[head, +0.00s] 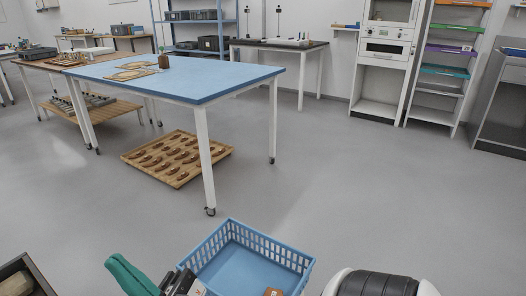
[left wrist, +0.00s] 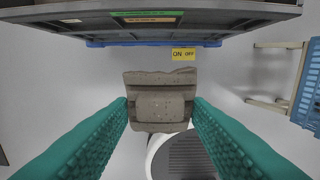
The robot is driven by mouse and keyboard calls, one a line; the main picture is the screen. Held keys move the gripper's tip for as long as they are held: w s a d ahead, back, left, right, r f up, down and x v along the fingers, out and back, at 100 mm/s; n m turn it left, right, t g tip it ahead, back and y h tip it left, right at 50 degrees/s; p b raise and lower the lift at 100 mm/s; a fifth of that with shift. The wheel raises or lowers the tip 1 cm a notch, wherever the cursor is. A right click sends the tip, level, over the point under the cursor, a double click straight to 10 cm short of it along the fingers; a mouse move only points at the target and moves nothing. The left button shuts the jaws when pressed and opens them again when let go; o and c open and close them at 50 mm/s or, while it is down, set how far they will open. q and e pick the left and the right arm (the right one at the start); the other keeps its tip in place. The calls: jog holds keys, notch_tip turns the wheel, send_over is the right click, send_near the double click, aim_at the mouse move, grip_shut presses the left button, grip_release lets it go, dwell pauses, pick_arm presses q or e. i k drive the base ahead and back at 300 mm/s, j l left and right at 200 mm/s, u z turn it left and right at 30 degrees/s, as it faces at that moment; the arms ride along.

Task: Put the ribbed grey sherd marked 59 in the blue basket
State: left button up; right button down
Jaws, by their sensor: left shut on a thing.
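A grey-brown sherd (left wrist: 160,100) with a raised, band-like middle sits between the green fingers of my left gripper (left wrist: 160,108) in the left wrist view. The gripper is shut on it. No number is readable on the face I see. The blue basket (head: 303,262) stands at the bottom centre of the head view, its near side cut off by the frame.
A small orange-brown piece (head: 273,292) shows at the basket's near edge. A dark crate (head: 22,276) is at the bottom left. A blue-topped table (head: 215,80) stands ahead, with a wooden tray of brown sherds (head: 178,181) beneath. The floor to the right is clear.

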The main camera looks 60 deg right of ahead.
aim_at(231, 274)
jog(key=l+z, duration=0.2)
jog(key=z, duration=0.15)
jog(key=l+z, duration=0.5)
jog(key=z, duration=0.2)
jog(key=i+l, duration=0.1)
jog(key=l, duration=0.35)
jog(key=i+l, duration=0.1)
jog(key=l, duration=0.75)
jog(key=i+l, duration=0.15)
jog(key=l, duration=0.3)
